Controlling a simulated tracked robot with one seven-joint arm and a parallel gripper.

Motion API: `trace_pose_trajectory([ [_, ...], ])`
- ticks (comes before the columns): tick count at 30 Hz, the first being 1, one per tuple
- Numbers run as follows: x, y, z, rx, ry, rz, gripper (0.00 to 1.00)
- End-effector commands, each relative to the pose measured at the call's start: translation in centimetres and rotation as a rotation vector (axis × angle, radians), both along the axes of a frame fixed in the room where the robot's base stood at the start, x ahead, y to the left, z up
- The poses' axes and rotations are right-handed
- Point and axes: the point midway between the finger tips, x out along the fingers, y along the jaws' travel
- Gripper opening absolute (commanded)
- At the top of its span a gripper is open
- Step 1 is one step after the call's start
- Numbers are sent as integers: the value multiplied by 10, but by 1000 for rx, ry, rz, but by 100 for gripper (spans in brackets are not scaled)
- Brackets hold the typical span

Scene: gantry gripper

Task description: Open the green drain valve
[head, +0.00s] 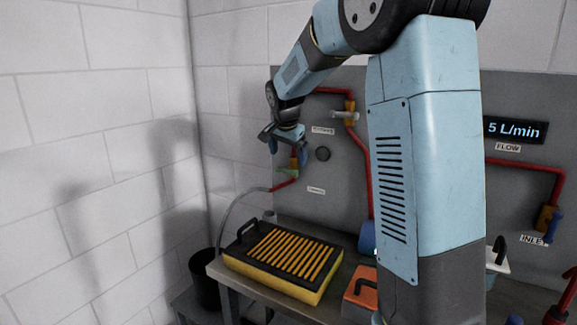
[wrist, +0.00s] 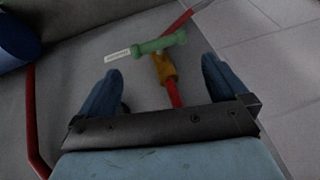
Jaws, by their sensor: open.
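The green drain valve handle (wrist: 160,44) sits on a brass valve body (wrist: 165,68) on a red pipe. In the wrist view it lies ahead of my gripper (wrist: 163,85), roughly between the lines of the two blue fingers and beyond their tips. The fingers are spread open with nothing between them. In the head view the green handle (head: 288,171) shows at the left of the grey panel, and my gripper (head: 288,148) is close to it, partly covering the valve. I cannot tell how far apart they are.
A red pipe with another brass valve (head: 350,112) runs up the panel (head: 330,220). A black and yellow slatted case (head: 285,255) lies on the bench below. A flow display (head: 515,130) reads 5 L/min. A white block wall (head: 90,150) stands at the left.

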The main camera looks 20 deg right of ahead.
Motion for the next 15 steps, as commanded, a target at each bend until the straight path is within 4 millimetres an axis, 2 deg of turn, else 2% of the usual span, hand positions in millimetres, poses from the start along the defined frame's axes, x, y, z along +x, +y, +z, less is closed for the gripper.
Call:
trace_pose_trajectory([
  [6,14,-5,-31,-1,1,0,100],
  [15,21,-8,-49,0,0,0,100],
])
